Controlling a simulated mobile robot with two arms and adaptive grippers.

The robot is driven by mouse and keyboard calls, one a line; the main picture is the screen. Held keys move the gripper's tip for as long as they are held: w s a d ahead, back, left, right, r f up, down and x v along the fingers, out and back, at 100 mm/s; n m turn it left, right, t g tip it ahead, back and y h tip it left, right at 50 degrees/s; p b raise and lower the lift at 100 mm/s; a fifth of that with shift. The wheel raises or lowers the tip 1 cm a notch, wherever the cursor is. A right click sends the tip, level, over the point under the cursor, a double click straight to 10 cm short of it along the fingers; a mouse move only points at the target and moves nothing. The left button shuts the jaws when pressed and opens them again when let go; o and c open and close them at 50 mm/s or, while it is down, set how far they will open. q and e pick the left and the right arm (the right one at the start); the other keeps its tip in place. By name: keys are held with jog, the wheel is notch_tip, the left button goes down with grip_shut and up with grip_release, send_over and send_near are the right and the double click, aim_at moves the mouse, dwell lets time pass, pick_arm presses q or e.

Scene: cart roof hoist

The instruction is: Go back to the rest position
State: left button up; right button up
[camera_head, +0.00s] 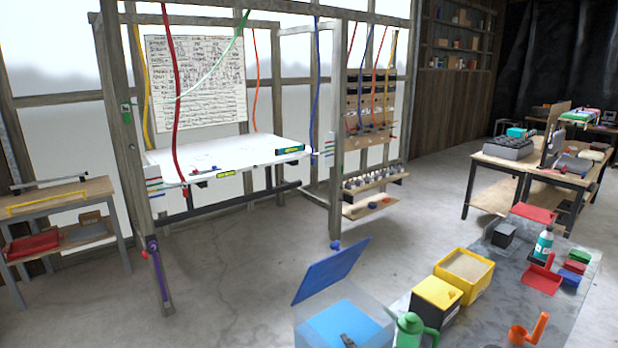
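Neither of my grippers can be made out in the head view. A white roof panel (225,155) sits level inside a grey wooden frame (125,130) at the left. A red rope (172,90) runs down to its front edge, and a yellow rope (143,80), an orange rope (255,80) and a blue rope (316,80) hang near its other corners. A pale green rope (225,48) slants across above it. A green level (290,149) lies on the panel's right end.
A grey table (400,308) at the lower right holds yellow bins (464,275), a green watering can (414,330) and a bottle (543,245). A clear box with a raised blue lid (332,272) stands at bottom centre. The concrete floor (240,260) before the frame is clear.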

jog(key=s+d+f+m+g+h, duration=0.1)
jog(key=s+d+f+m+g, duration=0.15)
jog(key=s+d+f, duration=0.35)
jog(key=s+d+f+m+g+h, duration=0.1)
jog(key=s+d+f+m+g, duration=0.2)
jog(key=s, duration=0.5)
jog(key=s+d+f+g, duration=0.1)
jog(key=s+d+g, duration=0.2)
jog(key=s, duration=0.5)
jog(key=s+d+f+g, duration=0.2)
jog(key=s+d+g, duration=0.1)
jog(key=s, duration=0.6)
notch_tip(320, 180, down, 35)
jog(key=s+g+b, duration=0.1)
jog(key=s+b, duration=0.1)
jog(key=b, duration=0.6)
jog(key=s+d+f+b, duration=0.1)
jog(key=s+f+b, duration=0.2)
jog(key=s+f, duration=0.5)
jog(key=s+d+f+g+b, duration=0.1)
jog(key=s+f+b, duration=0.2)
jog(key=s+f, duration=0.5)
notch_tip(320, 180, down, 6)
jog(key=shift+d+r+h, duration=0.2)
jog(key=shift+d+h, duration=0.1)
jog(key=shift+d, duration=0.1)
jog(key=shift+s, duration=0.1)
jog(key=shift+c, duration=0.6)
jog(key=shift+s, duration=0.1)
